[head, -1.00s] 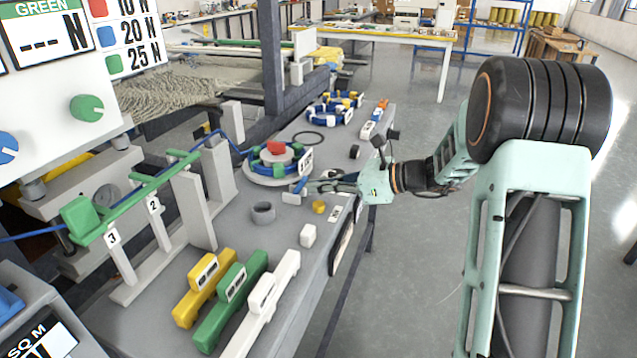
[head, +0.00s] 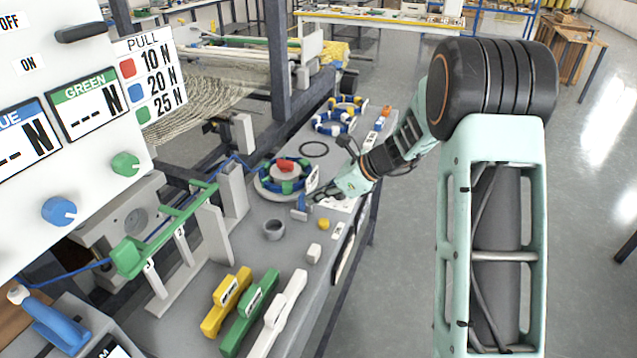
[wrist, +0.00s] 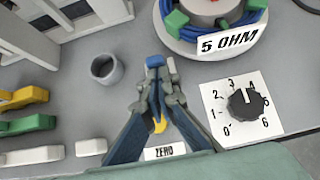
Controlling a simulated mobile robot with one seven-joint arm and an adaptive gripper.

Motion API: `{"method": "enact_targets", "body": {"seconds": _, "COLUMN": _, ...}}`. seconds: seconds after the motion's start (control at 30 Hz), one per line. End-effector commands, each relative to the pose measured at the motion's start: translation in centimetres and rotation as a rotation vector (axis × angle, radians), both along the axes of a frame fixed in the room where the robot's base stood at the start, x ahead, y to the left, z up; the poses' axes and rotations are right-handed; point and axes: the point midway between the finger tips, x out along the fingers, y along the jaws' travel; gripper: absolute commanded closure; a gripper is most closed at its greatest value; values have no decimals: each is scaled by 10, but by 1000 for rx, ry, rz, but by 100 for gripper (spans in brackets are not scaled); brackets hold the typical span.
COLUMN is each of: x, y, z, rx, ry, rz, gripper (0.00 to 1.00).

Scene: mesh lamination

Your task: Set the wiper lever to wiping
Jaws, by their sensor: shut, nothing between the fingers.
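A small blue-tipped lever on a grey block (head: 301,204) stands on the grey bench; no label on it is readable, so I cannot be sure it is the wiper lever. In the wrist view its blue top (wrist: 155,61) shows just beyond my fingertips. My gripper (head: 317,197) is low over the bench, right beside this lever. In the wrist view my gripper (wrist: 157,84) is shut, with its tips close to the lever's grey part; I cannot tell whether they touch. The fingers partly hide the lever's lower part.
A black dial (wrist: 247,101) is to the right. A grey cup (head: 273,230), a yellow knob (head: 324,224) and a white block (head: 314,253) stand nearby. Coloured bars (head: 228,302) lie in front.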

Motion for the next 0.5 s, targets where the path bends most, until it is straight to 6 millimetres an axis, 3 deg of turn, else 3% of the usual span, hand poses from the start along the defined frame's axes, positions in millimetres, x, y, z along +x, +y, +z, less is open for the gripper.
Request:
{"method": "enact_targets", "body": {"seconds": 0.03, "x": 0, "y": 4, "z": 11, "rx": -28, "ry": 12, "rz": 5, "gripper": 100}}
{"method": "enact_targets", "body": {"seconds": 0.3, "x": 5, "y": 13, "z": 12, "rx": -176, "ry": 72, "rz": 3, "gripper": 100}}
{"method": "enact_targets", "body": {"seconds": 0.5, "x": 8, "y": 19, "z": 12, "rx": -169, "ry": 70, "rz": -1, "gripper": 100}}
